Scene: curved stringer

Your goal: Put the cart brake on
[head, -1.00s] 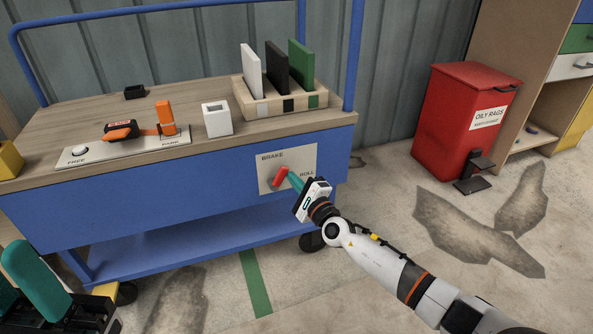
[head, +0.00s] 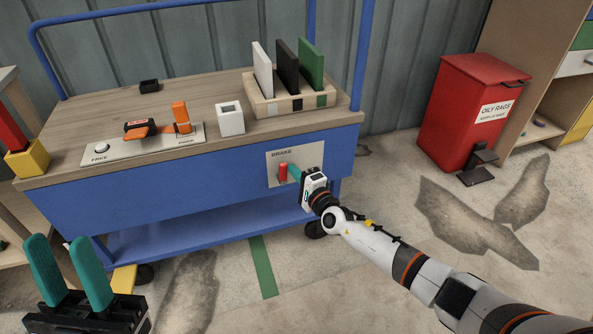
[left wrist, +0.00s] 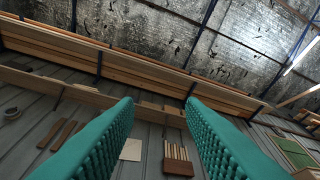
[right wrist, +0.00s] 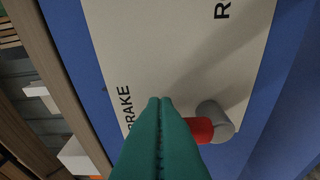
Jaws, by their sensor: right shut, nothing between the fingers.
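The cart (head: 230,190) has a wooden top and blue sides. On its side is a pale plate (head: 312,158) marked BRAKE at its left; in the right wrist view the plate (right wrist: 160,50) also shows part of a second word. A red lever (head: 283,173) on the plate stands about upright; its red part (right wrist: 199,130) and grey round end (right wrist: 215,120) show in the right wrist view. My right gripper (head: 292,172) is shut and empty, its teal fingertips (right wrist: 160,101) right beside the lever; contact is unclear. My left gripper (head: 60,242) is open and empty, away from the cart.
On the cart top are a FREE/PARK panel (head: 120,152) with an orange handle, a white open box (head: 230,119) and a wooden rack (head: 265,108) with three upright plates. A red OILY RAGS bin (head: 460,110) stands at right. The floor before the cart is clear.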

